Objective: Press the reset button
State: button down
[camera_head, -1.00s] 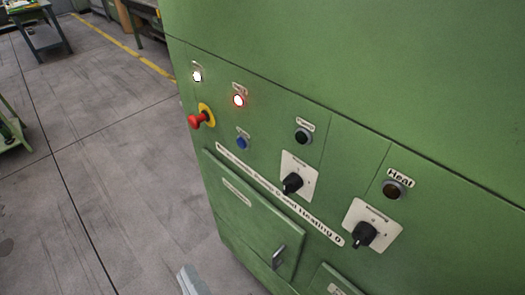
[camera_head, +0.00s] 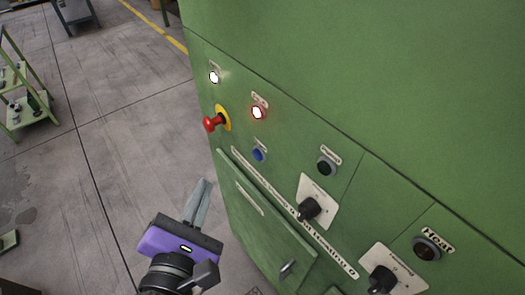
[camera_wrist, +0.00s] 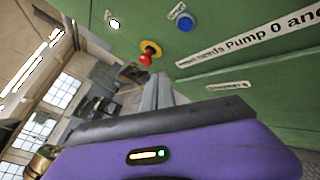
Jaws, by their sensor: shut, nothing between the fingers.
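In the wrist view the blue button (camera_wrist: 185,24) is near the top. My gripper (camera_head: 203,192), purple with grey fingers, is shut and empty. It is in front of the panel, below and left of the blue button, apart from it. In the wrist view its fingers (camera_wrist: 158,88) point toward the panel.
A red emergency stop knob (camera_head: 212,123) on a yellow plate sticks out left of the blue button. A white lamp (camera_head: 214,77) is lit above it. Black rotary switches (camera_head: 309,208) and a cabinet door handle (camera_head: 288,268) jut out lower right.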

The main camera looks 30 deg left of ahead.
aim_at(257, 155)
dwell(0.4)
jog(key=w+d, duration=0.3)
jog(key=w, duration=0.5)
jog(key=shift+d, duration=0.15)
jog(key=shift+w, duration=0.1)
dwell(2.0)
jog(key=shift+w+d+r+p, duration=0.15)
jog(key=shift+w+p, duration=0.15)
jog(key=shift+p, duration=0.3)
